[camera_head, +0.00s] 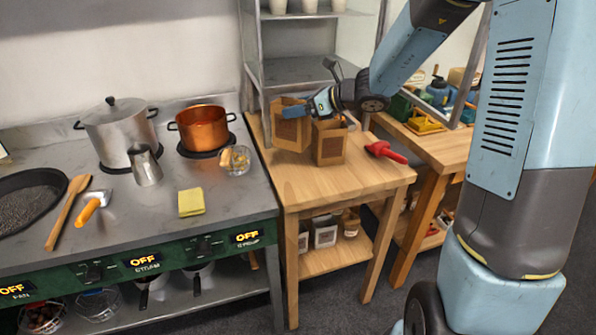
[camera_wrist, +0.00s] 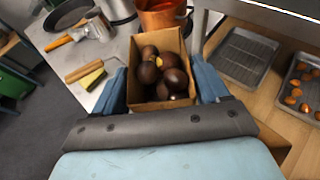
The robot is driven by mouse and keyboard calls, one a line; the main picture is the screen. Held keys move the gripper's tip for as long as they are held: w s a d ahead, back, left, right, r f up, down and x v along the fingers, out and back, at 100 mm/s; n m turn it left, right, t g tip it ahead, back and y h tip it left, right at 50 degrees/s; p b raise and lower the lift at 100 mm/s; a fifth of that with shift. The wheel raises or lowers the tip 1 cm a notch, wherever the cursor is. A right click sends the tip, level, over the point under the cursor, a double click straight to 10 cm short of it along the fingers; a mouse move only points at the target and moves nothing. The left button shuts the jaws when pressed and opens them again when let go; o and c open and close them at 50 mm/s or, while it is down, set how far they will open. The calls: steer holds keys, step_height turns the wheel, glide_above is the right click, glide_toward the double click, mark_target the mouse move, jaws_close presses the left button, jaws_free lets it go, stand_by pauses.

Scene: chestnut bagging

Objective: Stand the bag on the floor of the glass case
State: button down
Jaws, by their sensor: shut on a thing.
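My gripper (camera_head: 294,111) is shut on an open-topped brown paper bag (camera_wrist: 178,106), with one blue finger on each side of it. Several dark chestnuts (camera_wrist: 160,75) show inside this bag. In the head view the held bag (camera_head: 288,135) is upright at the left of the wooden table; I cannot tell whether its base touches the wood. A second brown bag (camera_head: 329,144) stands on the table just to its right, below my wrist. A metal-framed case with shelves (camera_head: 300,72) rises behind the bags; glass is hard to make out.
A grey stove counter (camera_head: 240,195) with a steel pot (camera_head: 118,130) and a copper pot (camera_head: 203,128) lies to the left. A red-handled tool (camera_head: 386,152) lies on the table's right. An empty tray (camera_wrist: 243,62) and a tray of chestnuts (camera_wrist: 291,88) lie under the metal bar.

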mark_target(306, 138)
steer(key=shift+s+f, duration=0.1)
steer(key=shift+f, duration=4.75)
jaws_free()
steer(key=shift+f, duration=0.15)
